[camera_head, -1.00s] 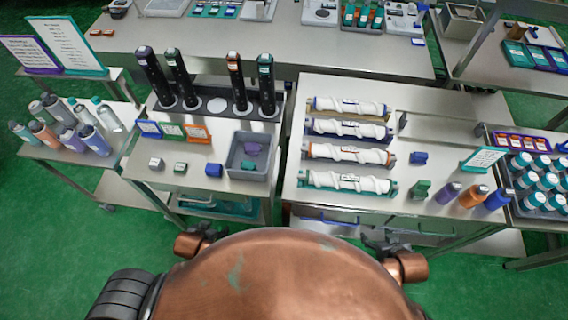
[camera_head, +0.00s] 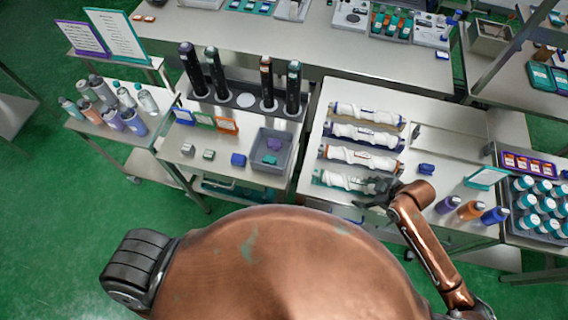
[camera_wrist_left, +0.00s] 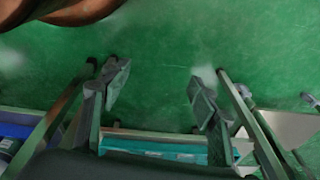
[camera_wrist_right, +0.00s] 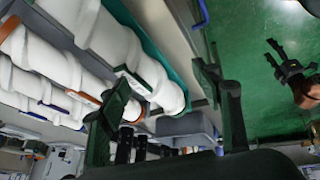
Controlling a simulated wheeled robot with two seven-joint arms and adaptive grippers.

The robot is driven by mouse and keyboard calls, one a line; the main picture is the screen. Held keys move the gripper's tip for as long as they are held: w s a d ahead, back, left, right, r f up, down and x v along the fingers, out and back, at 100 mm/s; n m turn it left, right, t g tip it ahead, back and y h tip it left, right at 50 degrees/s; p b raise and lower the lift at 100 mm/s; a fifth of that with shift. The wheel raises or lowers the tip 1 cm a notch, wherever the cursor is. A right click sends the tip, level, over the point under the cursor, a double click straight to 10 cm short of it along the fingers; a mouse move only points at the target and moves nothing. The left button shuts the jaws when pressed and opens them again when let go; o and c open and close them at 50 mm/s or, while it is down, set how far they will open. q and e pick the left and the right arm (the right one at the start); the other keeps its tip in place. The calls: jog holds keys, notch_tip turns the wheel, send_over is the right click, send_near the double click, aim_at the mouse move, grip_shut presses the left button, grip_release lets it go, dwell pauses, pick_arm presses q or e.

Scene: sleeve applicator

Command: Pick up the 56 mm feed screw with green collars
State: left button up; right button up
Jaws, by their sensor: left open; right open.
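The feed screw with green collars (camera_head: 345,180) is the white spiral lying nearest the front on the right-hand table, in a teal tray. In the right wrist view a white screw (camera_wrist_right: 158,78) beside a teal tray edge lies between and beyond the fingers. My right gripper (camera_head: 375,190) is open and empty at the right end of the front screw, partly covering that end; it also shows in the right wrist view (camera_wrist_right: 165,88). Contact cannot be told. My left gripper (camera_wrist_left: 158,92) is open and empty over the green floor, outside the head view.
Screws with orange (camera_head: 360,157), purple (camera_head: 363,135) and blue (camera_head: 367,113) collars lie in rows behind. A blue block (camera_head: 426,169) and several bottles (camera_head: 470,210) stand to the right. A grey bin (camera_head: 272,150) and dark upright cylinders (camera_head: 192,70) are on the left-hand table.

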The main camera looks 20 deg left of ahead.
aim_at(362, 183)
jog(key=w+n, duration=0.1)
jog(key=w+d+r+n, duration=0.1)
jog(key=w+d+n+g, duration=0.1)
jog(key=w, duration=0.1)
jog(key=shift+d+r, duration=0.2)
jog(key=shift+r, duration=0.15)
jog(key=shift+f, duration=0.1)
jog(key=shift+w+a+f, duration=0.1)
jog(key=shift+a+f, duration=0.1)
jog(key=shift+f, duration=0.2)
jog(key=x, duration=0.3)
jog(key=p+x, duration=0.1)
jog(key=x, duration=0.2)
jog(key=shift+a+f+p, duration=0.2)
jog(key=shift+a+p, duration=0.1)
jog(key=shift+a, duration=0.05)
pick_arm(q)
jog(key=s+f, duration=0.5)
jog(key=s, duration=0.7)
jog(key=shift+a+f+g, duration=0.2)
jog(key=shift+f+g, duration=0.2)
pick_arm(e)
jog(key=shift+c, duration=0.2)
grip_shut()
jog(key=shift+r, duration=0.1)
